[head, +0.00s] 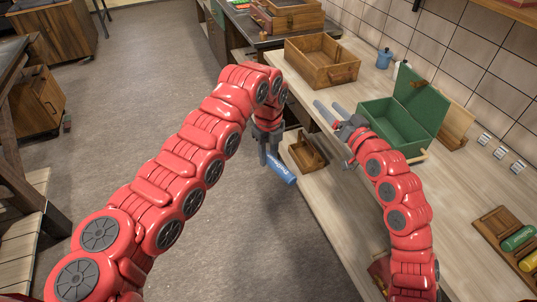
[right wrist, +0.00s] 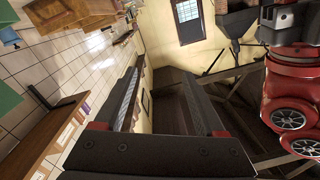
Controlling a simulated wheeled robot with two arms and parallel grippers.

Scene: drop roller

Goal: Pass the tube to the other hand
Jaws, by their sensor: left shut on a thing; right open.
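The blue tube (head: 281,170) hangs tilted in the head view, over the floor just off the worktop's edge. My left gripper (head: 268,152) points down and is shut on the tube's upper end; the lower end sticks out to the right. My right gripper (head: 328,108) is open and empty over the worktop, its fingers pointing up and left, apart from the tube. In the right wrist view its two fingers (right wrist: 160,85) stand wide apart with nothing between them. Part of my left arm shows at the right edge there, but the tube is not visible.
An open green box (head: 391,127) stands right of my right gripper. A wooden crate (head: 322,62) is behind it on the worktop (head: 340,210). A small wooden holder (head: 305,151) sits near the tube. A rack (head: 510,240) with green and yellow rollers lies at the right.

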